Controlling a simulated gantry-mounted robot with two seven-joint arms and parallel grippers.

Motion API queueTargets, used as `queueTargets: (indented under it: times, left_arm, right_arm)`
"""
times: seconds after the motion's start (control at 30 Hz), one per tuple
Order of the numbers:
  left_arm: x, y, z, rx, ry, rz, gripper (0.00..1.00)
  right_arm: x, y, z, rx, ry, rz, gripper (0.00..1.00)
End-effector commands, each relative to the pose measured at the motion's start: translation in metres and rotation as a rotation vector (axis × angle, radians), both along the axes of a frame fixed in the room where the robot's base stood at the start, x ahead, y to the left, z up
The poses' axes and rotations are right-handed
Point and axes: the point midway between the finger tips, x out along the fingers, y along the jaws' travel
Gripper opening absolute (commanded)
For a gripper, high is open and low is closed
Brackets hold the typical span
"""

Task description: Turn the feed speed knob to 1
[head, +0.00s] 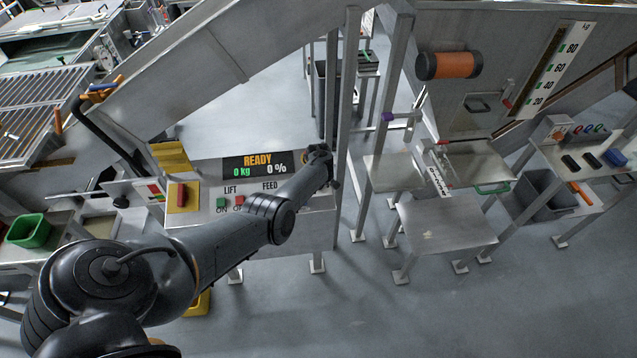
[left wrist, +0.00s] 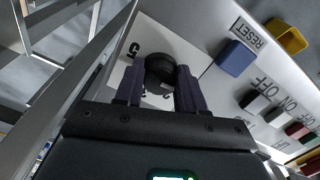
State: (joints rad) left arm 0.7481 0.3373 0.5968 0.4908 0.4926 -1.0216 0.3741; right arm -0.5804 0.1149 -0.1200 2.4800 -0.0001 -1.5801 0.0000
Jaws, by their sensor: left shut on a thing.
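The black round feed speed knob (left wrist: 161,66) stands on the light control panel (left wrist: 214,84) in the left wrist view. My left gripper (left wrist: 159,80) is shut on it, with one dark finger on each side. A printed 5 shows at the knob's upper left, and other dial marks below are partly covered by the fingers. I cannot make out where the knob points. In the head view my left arm reaches across the panel, and its wrist (head: 318,160) is at the panel's right end, hiding the knob. My right gripper is not in view.
The display (head: 258,164) reads READY, 0 kg and 0 %. A blue RESET button (left wrist: 235,57) and ON and OFF buttons lie right of the knob in the left wrist view. A red switch (head: 183,195) is at the panel's left. A metal post (head: 346,110) stands close to my wrist.

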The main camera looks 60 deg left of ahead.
Motion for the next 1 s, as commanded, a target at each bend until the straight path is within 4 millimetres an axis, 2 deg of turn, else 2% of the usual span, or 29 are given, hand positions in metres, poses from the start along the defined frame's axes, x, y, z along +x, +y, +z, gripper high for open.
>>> queueTargets:
  times: [0.3,0.77,0.8,0.93,1.0]
  left_arm:
    - [-0.0005,-0.0003,-0.0017,-0.011,-0.024,0.087,0.09]
    - [-0.0006,0.0,-0.0015,-0.011,-0.026,0.096,0.09]
    - [-0.0006,0.0,-0.0015,-0.011,-0.026,0.096,0.45]
    - [-0.0003,0.0,-0.0012,-0.012,-0.026,0.096,0.65]
    - [-0.0001,0.0001,-0.0008,-0.012,-0.026,0.095,0.65]
  right_arm:
    - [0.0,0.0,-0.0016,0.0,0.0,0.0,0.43]
    - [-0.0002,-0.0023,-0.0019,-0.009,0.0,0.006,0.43]
    - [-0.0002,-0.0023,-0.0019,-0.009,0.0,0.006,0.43]
    - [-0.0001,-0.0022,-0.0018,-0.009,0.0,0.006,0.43]
    - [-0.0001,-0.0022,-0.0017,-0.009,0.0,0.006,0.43]
